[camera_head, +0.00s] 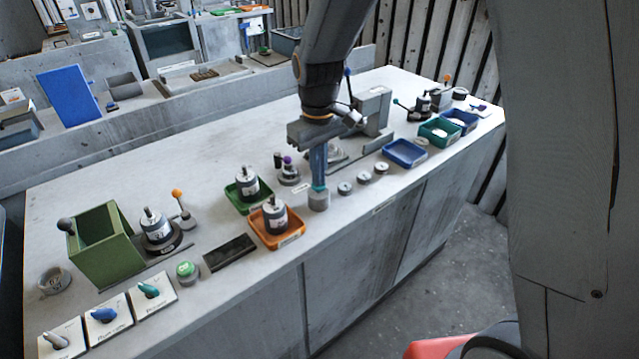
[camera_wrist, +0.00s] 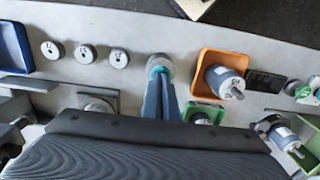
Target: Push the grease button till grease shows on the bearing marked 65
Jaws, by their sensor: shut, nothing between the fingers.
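My gripper (camera_head: 318,184) is shut with nothing between its blue fingers. It points down, its tips at the teal top of a grey cylinder (camera_head: 318,202) near the bench's front edge. The wrist view shows the shut fingertips (camera_wrist: 157,80) over this teal top; I cannot tell whether it is pressed. Several small grey ring-like discs, likely the bearings (camera_head: 364,178), lie in a row to the right. In the wrist view the discs (camera_wrist: 86,54) carry dark marks too small to read surely. I see no clear grease on them. A green-topped button (camera_head: 186,270) stands farther left.
An orange tray (camera_head: 291,240) and a green tray (camera_head: 236,207) with motor-like parts stand left of my gripper. Blue (camera_head: 404,160) and teal (camera_head: 438,143) trays stand right. A green box (camera_head: 104,262), lever plates (camera_head: 108,316) and a dark block (camera_head: 230,253) fill the left.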

